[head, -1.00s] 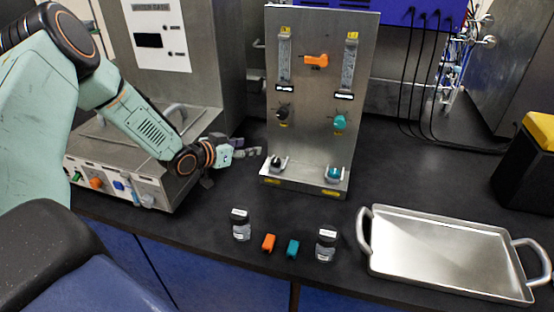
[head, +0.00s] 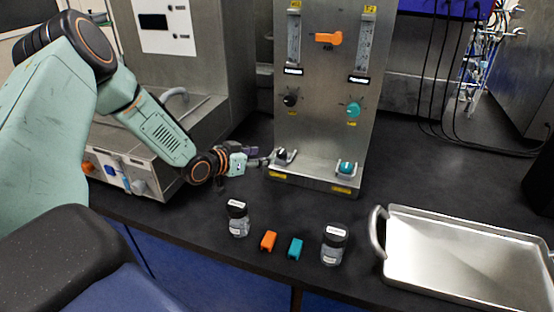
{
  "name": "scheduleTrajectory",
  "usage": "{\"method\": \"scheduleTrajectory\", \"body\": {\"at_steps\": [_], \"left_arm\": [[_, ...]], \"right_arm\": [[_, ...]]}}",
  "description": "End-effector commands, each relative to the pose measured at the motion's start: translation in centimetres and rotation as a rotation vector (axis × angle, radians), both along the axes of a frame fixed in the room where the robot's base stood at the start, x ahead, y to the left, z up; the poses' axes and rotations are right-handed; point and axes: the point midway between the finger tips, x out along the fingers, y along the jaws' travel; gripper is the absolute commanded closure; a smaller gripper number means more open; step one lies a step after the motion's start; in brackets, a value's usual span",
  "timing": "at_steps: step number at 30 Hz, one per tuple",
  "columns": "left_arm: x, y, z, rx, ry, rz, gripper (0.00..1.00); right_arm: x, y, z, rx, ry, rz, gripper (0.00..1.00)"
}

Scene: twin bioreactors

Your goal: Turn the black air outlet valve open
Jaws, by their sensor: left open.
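An upright steel panel (head: 322,123) stands on the bench. A black valve (head: 281,155) sits in a small bracket at the left of its foot, and a teal valve (head: 346,168) at the right. Higher on the panel are a black knob (head: 290,100) and a teal knob (head: 353,108). No label that I can read says which black part is the air outlet valve. My left gripper (head: 264,157) is open, just left of the lower black valve, with its fingers towards it. Whether they touch it is too small to tell. My right gripper is out of view.
An orange handle (head: 328,39) sits between two flow tubes at the panel's top. Two small jars (head: 238,219) (head: 334,245), an orange block (head: 268,241) and a teal block (head: 295,248) stand in front. A metal tray (head: 470,258) lies at right. A steel box (head: 150,150) stands below my left arm.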

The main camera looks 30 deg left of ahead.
Motion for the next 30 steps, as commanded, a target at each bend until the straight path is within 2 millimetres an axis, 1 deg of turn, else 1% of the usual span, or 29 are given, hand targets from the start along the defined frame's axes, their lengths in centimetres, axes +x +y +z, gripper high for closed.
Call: {"method": "scheduleTrajectory", "body": {"at_steps": [5, 12, 16, 21, 29, 30], "left_arm": [[1.7, -0.3, -0.7, 0.006, 0.002, -0.003, 0.48], [5.1, -1.1, -2.1, 0.005, 0.000, -0.005, 0.48], [6.5, -1.1, -2.6, 0.004, 0.001, -0.003, 0.48], [7.3, -1.3, -2.8, 0.002, 0.001, -0.002, 0.48], [7.4, -1.2, -2.8, 0.001, 0.000, -0.001, 0.48], [7.4, -1.2, -2.8, 0.001, 0.000, -0.001, 0.49]], "right_arm": [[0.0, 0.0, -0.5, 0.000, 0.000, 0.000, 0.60], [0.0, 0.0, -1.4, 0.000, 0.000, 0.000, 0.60], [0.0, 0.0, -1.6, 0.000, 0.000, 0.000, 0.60], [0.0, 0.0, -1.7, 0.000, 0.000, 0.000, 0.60], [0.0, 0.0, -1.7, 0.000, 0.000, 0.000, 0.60], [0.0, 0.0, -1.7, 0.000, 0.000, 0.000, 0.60]]}}
